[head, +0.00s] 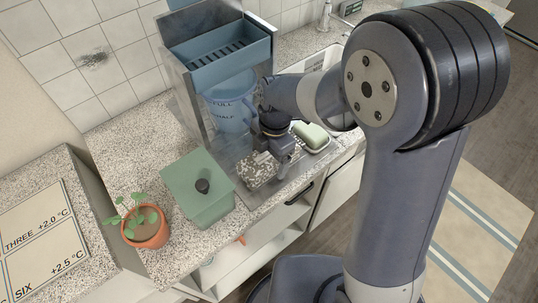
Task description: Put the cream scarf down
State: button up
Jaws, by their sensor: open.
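A small folded-looking piece with a cream and dark pattern (257,170) lies on the grey metal surface near the counter's front edge. It may be the cream scarf; no plain cream cloth shows. My gripper (282,165) is just to its right, pointing down and open. The fingertips are small and partly hidden, so I cannot tell whether they touch the patterned piece. No cloth is seen hanging from my gripper.
A blue jug (231,105) stands behind, below a blue slotted tray (222,55). A soap dish with a green bar (312,135) is close on the right.

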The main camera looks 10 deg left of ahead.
jog(key=shift+r, duration=0.15)
notch_tip(320, 180, up, 12)
jog(key=w+d, duration=0.1)
dwell(0.5)
